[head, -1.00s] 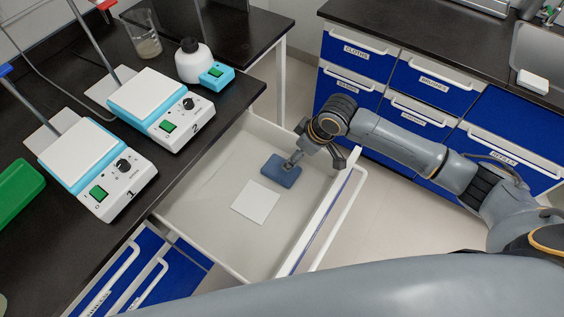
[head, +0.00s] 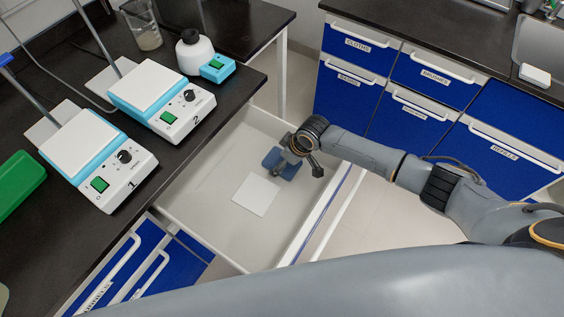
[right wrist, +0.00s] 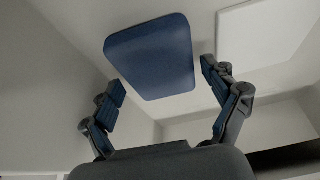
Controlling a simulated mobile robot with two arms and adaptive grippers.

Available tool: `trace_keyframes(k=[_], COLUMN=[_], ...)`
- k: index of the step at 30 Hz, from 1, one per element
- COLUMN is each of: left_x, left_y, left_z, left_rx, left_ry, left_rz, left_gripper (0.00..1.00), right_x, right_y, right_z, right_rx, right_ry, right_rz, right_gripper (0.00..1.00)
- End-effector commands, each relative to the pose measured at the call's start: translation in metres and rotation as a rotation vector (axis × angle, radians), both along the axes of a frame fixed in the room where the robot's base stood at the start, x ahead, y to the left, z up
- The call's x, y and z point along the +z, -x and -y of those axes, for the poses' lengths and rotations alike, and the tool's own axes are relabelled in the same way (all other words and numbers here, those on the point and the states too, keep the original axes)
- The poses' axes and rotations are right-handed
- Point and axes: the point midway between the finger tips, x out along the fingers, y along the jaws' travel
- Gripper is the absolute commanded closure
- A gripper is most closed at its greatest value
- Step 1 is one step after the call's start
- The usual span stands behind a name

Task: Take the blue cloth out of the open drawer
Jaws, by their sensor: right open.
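The blue cloth (head: 287,172) is a small folded pad on the floor of the open white drawer (head: 196,205), toward its far right corner. My right gripper (head: 285,160) is over the cloth inside the drawer and hides part of it. In the right wrist view the cloth (right wrist: 152,56) lies ahead of the gripper (right wrist: 162,88), roughly between the lines of its two spread fingers. The fingers are open, and nothing is held between them. My left gripper does not show in the head view.
A flat white square (head: 256,195) lies in the drawer beside the cloth and also shows in the right wrist view (right wrist: 262,36). The drawer's front panel (head: 322,212) stands near my forearm. Two hotplates (head: 99,160) stand on the black counter (head: 165,168).

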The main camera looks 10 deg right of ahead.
Motion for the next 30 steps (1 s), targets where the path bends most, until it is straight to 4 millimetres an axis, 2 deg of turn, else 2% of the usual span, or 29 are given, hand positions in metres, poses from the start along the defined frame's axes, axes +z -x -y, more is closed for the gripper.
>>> trace_keyframes(k=[4, 9, 10, 23, 29, 30], left_x=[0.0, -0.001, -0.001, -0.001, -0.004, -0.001], left_y=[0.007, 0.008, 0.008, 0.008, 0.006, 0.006], left_z=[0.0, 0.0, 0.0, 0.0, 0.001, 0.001], left_rx=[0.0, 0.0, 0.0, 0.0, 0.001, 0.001], left_ry=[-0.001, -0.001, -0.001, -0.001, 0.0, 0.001], left_rz=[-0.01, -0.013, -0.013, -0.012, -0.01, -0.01], left_gripper=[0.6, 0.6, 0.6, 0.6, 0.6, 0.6], right_x=[0.0, 0.0, 0.0, 0.006, 0.035, 0.04], right_y=[0.0, 0.0, 0.0, 0.0, 0.0, 0.007], right_z=[0.0, 0.0, 0.0, 0.001, 0.0, 0.0], right_rx=[0.0, 0.0, 0.0, -0.001, 0.001, 0.002], right_ry=[0.0, 0.0, 0.001, 0.0, -0.001, 0.0], right_rz=[0.0, 0.0, -0.001, -0.001, 0.003, 0.0], right_gripper=[0.13, 0.48, 0.52, 0.52, 0.52, 0.52])
